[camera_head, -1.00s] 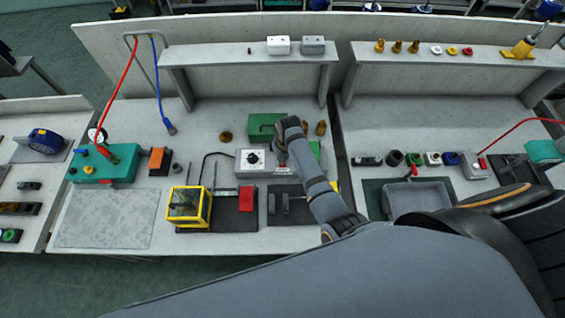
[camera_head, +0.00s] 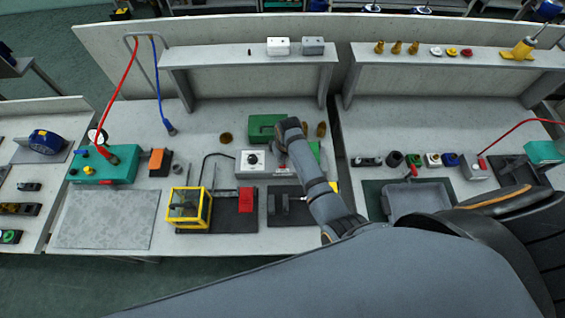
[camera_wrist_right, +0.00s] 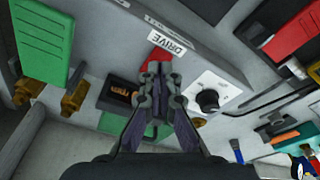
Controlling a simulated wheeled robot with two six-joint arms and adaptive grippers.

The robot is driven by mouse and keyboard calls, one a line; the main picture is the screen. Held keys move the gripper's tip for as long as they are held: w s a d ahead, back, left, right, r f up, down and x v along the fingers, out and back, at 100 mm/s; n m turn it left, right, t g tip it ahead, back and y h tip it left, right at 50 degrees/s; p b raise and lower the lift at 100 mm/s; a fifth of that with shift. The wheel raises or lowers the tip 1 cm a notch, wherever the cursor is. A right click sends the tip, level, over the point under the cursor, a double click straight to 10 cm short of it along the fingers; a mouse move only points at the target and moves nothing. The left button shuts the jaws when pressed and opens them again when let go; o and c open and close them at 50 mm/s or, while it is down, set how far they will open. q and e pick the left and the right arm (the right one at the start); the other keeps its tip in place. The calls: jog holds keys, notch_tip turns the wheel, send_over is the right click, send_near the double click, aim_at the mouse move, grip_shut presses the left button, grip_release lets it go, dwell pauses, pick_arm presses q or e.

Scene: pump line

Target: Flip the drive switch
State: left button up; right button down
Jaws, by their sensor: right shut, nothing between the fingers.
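A grey control box (camera_head: 253,160) with a black dial knob stands at the middle of the left bench in the head view. In the right wrist view, a DRIVE label (camera_wrist_right: 167,37) is on the box. A red piece (camera_wrist_right: 157,59) lies just below the label, partly hidden behind my fingertips. The white dial plate with its black knob (camera_wrist_right: 208,99) is to its right, and a dark switch with an orange lit face (camera_wrist_right: 119,94) is to its left. My right gripper (camera_wrist_right: 159,72) is shut and empty, its tips over the red piece; contact is unclear. My left gripper is out of view.
A green block (camera_head: 262,126) stands behind the box. A yellow-framed case (camera_head: 188,207) and a dark fixture (camera_head: 290,207) are in front. A shelf (camera_head: 240,56) runs along the back. The grey mat (camera_head: 107,219) at the front left is bare.

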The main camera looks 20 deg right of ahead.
jog(key=shift+f, duration=0.1)
dwell(0.4)
jog(key=shift+f+b, duration=0.6)
jog(key=shift+f, duration=0.3)
dwell(0.3)
notch_tip(320, 180, up, 3)
jog(key=p, duration=0.3)
jog(key=shift+f, duration=0.1)
jog(key=shift+r, duration=2.1)
